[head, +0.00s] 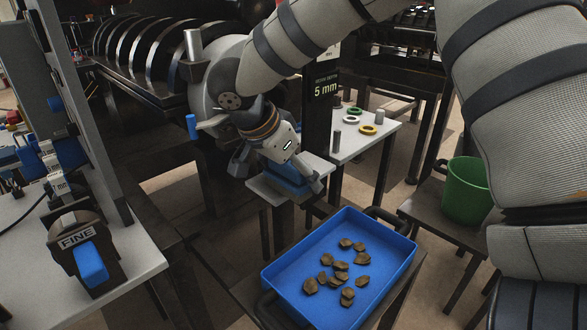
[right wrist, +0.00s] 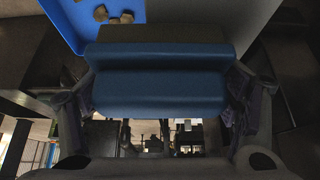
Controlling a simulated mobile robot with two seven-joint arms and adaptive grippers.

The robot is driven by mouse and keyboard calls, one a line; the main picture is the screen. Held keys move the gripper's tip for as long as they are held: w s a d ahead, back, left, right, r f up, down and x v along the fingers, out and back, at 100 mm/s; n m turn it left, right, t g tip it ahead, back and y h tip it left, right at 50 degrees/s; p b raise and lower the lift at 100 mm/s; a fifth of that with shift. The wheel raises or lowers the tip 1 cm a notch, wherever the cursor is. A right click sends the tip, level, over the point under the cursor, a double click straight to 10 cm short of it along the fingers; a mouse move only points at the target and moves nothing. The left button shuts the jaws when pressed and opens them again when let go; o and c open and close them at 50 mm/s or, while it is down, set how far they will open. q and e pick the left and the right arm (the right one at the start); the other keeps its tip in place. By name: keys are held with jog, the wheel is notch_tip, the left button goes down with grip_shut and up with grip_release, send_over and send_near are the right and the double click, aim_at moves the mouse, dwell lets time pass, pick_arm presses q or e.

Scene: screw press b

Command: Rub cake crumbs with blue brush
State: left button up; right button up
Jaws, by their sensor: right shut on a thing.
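My right gripper (head: 284,172) is shut on the blue brush (head: 287,182). The brush is held level at a small pale stand (head: 268,194); I cannot tell whether it touches it. In the right wrist view the brush (right wrist: 160,92) spans between the two fingers, with a dark strip along its far side. The brown cake crumbs (head: 341,266) lie as several flat lumps in a blue tray (head: 290,250), nearer than the gripper. Some crumbs (right wrist: 124,18) and part of the tray (right wrist: 70,22) also show in the right wrist view. My left gripper is not in view.
A green bucket (head: 466,190) stands on a dark bench at the right. A pale table (head: 375,143) behind the gripper holds several rings and small cylinders. A screw press (head: 222,90) stands behind. At the left, a bench holds a block marked FINE (head: 76,240).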

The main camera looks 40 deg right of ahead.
jog(key=shift+w+d+f, duration=0.1)
jog(key=shift+d+f, duration=0.05)
jog(key=shift+d, duration=1)
jog(key=shift+w+d+f, duration=0.1)
jog(key=shift+d, duration=1)
jog(key=shift+r, duration=0.75)
jog(key=shift+s+a, duration=0.2)
jog(key=shift+a, duration=2.1)
notch_tip(320, 180, up, 4)
jog(key=shift+r, duration=0.1)
